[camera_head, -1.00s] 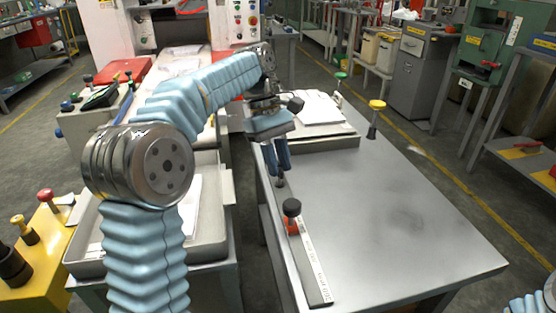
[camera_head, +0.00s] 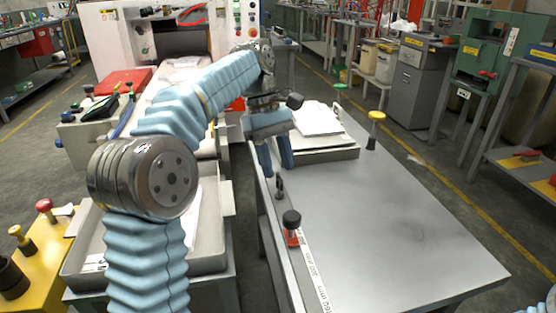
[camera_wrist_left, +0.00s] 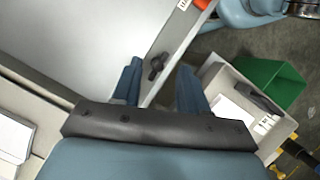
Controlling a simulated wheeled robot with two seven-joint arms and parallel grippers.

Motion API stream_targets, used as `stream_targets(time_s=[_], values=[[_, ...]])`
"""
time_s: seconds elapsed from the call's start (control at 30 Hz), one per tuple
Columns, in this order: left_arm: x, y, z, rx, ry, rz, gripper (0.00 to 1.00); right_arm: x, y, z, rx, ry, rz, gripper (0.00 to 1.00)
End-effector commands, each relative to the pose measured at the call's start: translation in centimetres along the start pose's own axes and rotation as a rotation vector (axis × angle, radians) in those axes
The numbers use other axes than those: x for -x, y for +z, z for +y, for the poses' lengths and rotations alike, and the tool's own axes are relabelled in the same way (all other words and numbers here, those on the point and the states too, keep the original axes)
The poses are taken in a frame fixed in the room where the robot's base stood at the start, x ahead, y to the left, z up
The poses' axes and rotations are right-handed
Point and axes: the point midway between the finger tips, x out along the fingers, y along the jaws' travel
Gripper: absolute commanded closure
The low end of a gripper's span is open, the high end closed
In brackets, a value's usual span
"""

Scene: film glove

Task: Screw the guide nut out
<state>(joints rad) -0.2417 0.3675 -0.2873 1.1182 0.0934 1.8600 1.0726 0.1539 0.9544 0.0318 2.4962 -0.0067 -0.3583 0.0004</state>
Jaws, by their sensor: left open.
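The guide nut (camera_head: 279,187) is a small dark wing-shaped nut on the rail along the left edge of the grey table (camera_head: 400,215). It also shows in the left wrist view (camera_wrist_left: 156,66). My left gripper (camera_head: 277,171) points down just above the nut and is open. In the left wrist view its blue fingers (camera_wrist_left: 159,68) stand apart, one on each side of the nut, with gaps visible. I cannot tell whether the fingertips reach down to its height. My right gripper is not in view; only part of my right arm shows at the lower right.
A black knob on an orange base (camera_head: 291,220) stands on the same rail, nearer to me. A stack of white paper (camera_head: 315,118) lies behind the gripper. A yellow-topped post (camera_head: 376,116) stands at the table's right side. The table's middle is clear.

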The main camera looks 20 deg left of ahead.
Motion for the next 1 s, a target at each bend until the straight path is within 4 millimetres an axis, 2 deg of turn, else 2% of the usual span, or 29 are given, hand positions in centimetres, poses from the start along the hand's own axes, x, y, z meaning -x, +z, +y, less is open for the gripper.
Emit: stream_targets(time_s=[0.27,0.5,0.7,1.0], values=[[4.0,6.3,-2.9,-0.006,0.004,0.001,0.57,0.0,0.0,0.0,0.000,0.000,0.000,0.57],[4.3,11.5,-6.2,-0.006,0.001,0.000,0.57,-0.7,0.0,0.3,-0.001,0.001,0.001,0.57],[4.6,13.9,-7.6,-0.002,0.000,0.000,0.57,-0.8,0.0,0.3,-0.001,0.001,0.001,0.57],[4.7,14.5,-7.9,-0.001,0.000,-0.001,0.57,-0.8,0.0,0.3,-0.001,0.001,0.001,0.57]])
